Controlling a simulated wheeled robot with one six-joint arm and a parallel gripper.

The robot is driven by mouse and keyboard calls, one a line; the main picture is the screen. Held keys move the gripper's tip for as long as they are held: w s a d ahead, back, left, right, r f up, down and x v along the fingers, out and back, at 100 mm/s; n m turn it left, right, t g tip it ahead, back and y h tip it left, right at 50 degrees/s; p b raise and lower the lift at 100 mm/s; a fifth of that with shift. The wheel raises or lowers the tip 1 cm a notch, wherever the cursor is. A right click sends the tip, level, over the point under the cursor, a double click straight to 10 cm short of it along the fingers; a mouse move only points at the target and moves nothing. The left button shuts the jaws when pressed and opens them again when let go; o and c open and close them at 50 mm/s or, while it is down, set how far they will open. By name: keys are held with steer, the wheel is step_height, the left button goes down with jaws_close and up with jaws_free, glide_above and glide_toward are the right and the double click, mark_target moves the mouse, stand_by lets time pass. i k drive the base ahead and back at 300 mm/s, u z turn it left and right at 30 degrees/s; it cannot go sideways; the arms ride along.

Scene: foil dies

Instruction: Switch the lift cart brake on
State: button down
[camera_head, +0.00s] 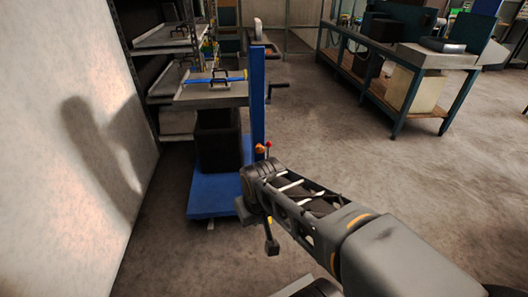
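The lift cart has a blue base (205,196), a blue upright mast (257,95) and a raised grey platform (205,97). A red knob (268,144) and an orange knob (260,149) show low by the mast, just beyond my arm. A small lever with a yellow stem and black end (271,240) shows below my wrist. I cannot tell which of these is the brake, or its state. The end of my arm (262,183) covers the cart's near right corner. My gripper's fingers cannot be made out, nor whether they touch anything.
A blue-handled die (213,80) lies on the platform, and a crank handle (277,88) juts right from the mast. A shelf rack (165,38) stands behind, with a pale wall (60,130) at left. A workbench (385,90) is at back right. The floor between is clear.

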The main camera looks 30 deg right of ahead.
mark_target(268, 144)
steer(key=u, duration=0.75)
steer(key=i, duration=0.85)
steer(key=z, duration=1.65)
